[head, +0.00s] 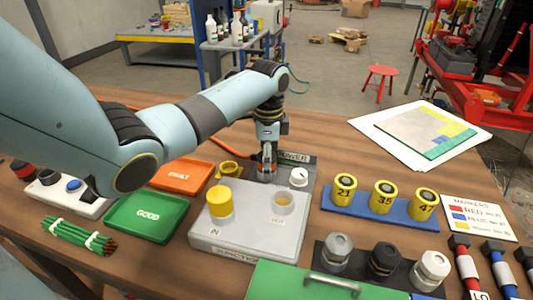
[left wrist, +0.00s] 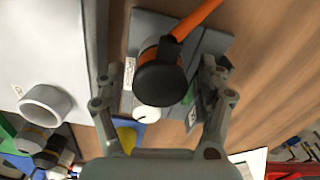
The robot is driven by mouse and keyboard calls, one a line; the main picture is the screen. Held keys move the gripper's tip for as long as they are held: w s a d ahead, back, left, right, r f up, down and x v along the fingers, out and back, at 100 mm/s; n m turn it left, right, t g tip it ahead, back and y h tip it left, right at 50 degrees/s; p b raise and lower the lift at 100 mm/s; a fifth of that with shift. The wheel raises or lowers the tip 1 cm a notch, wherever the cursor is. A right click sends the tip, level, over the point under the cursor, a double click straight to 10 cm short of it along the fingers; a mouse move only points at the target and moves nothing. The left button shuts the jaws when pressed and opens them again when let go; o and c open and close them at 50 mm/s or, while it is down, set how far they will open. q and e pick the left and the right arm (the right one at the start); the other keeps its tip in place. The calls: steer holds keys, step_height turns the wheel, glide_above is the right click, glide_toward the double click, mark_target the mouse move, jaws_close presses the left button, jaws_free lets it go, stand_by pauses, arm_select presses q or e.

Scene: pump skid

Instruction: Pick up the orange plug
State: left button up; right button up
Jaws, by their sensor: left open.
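The orange plug (left wrist: 153,56) shows in the left wrist view with an orange body, a dark round end and an orange cable (left wrist: 201,14). It sits at the grey power panel (left wrist: 213,43). My left gripper (left wrist: 163,80) is open, with one finger on each side of the plug and visible gaps between. In the head view my left gripper (head: 267,166) points down over the power panel (head: 292,191) and mostly hides the plug. The cable (head: 205,135) runs off behind my arm. My right gripper is not in view.
A white dial (head: 298,177) is right beside the gripper. A blue rack (head: 378,208) of numbered yellow parts is at right. Bare wood lies behind the panel.

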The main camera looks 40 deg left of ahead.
arm_select(q)
steer(key=c, duration=1.4)
steer(key=shift+r, duration=0.15)
steer(key=shift+r, duration=0.3)
steer(key=r, duration=0.2)
steer(key=d+r, duration=0.1)
steer(key=shift+w+r, duration=0.15)
steer(key=shift+r, duration=0.25)
steer(key=d+r, duration=0.2)
steer(key=d, duration=0.1)
steer(key=w+d+r, duration=0.1)
steer(key=d+r, duration=0.1)
steer(key=d, duration=0.2)
steer(key=d+r, duration=0.2)
steer(key=d, duration=0.1)
steer(key=shift+w+d+r, duration=0.2)
steer(key=shift+w+d, duration=0.1)
steer(key=shift+s+f, duration=0.1)
